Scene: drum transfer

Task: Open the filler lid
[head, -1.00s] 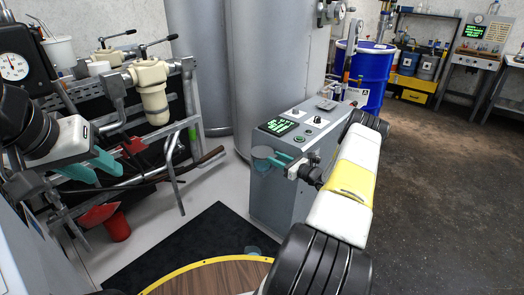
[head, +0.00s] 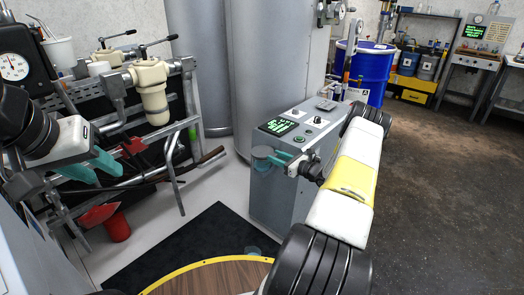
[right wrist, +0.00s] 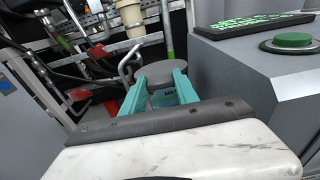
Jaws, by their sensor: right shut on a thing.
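A small round grey lid (head: 262,152), which looks like the filler lid, is at the near left side of the grey control cabinet (head: 272,190). My right gripper (head: 276,160) reaches it from the right. In the right wrist view the grey disc (right wrist: 160,73) shows at the tips of the teal fingers, and the gripper (right wrist: 162,88) is shut on it. The disc looks roughly level; whether it is raised from its seat I cannot tell. My left gripper (head: 100,168) is open and empty at the left, in front of the pipe rack.
The cabinet top has a green-text display (head: 281,126) and a green button (head: 299,139). A blue drum (head: 370,72) stands behind. Floor at right is clear.

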